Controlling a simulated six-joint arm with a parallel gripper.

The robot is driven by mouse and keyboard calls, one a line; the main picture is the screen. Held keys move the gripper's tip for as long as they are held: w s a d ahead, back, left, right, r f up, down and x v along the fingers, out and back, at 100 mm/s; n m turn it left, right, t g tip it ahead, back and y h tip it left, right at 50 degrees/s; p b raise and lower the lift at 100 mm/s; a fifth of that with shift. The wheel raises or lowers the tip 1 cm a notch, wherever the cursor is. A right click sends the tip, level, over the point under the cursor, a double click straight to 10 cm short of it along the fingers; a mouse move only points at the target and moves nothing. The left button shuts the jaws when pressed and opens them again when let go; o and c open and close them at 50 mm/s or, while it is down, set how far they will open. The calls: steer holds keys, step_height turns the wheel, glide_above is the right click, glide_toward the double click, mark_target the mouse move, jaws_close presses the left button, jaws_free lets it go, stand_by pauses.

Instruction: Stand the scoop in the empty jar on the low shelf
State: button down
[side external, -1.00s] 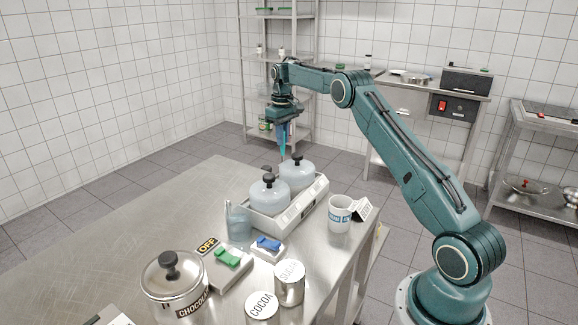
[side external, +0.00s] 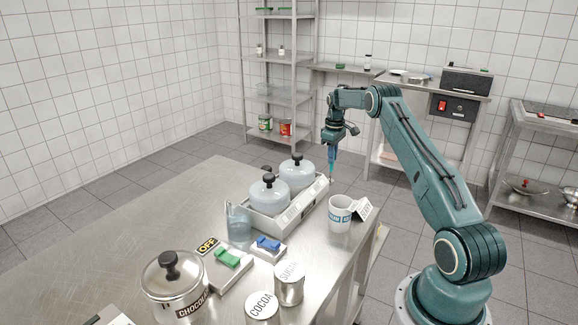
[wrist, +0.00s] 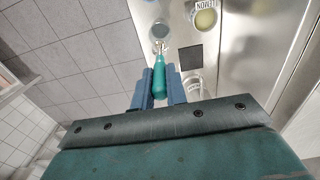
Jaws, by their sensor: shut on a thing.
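My gripper (side external: 332,143) is shut on the scoop (side external: 331,168), which hangs head down near the back right corner of the steel table. In the wrist view the jaws (wrist: 159,90) pinch its teal handle (wrist: 159,75), and its small metal head (wrist: 158,46) points away from the camera. A round, clear-looking rim (wrist: 172,45) shows just beyond the head; whether this is the empty jar, and how far below the scoop it lies, I cannot tell. The low shelf cannot be made out with certainty.
A white mug with a blue band (side external: 340,214) and a small card (side external: 363,208) stand at the table's right edge. A two-pot warmer (side external: 296,210) is left of the gripper. The wrist view shows a yellow-filled round container (wrist: 205,19) and a dark square (wrist: 188,60).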

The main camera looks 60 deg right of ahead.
mark_target(330, 180)
steer(key=shift+f, duration=6.15)
steer(key=c, duration=1.3)
jaws_free()
step_height(330, 180, up, 14)
steer(key=shift+f, duration=0.1)
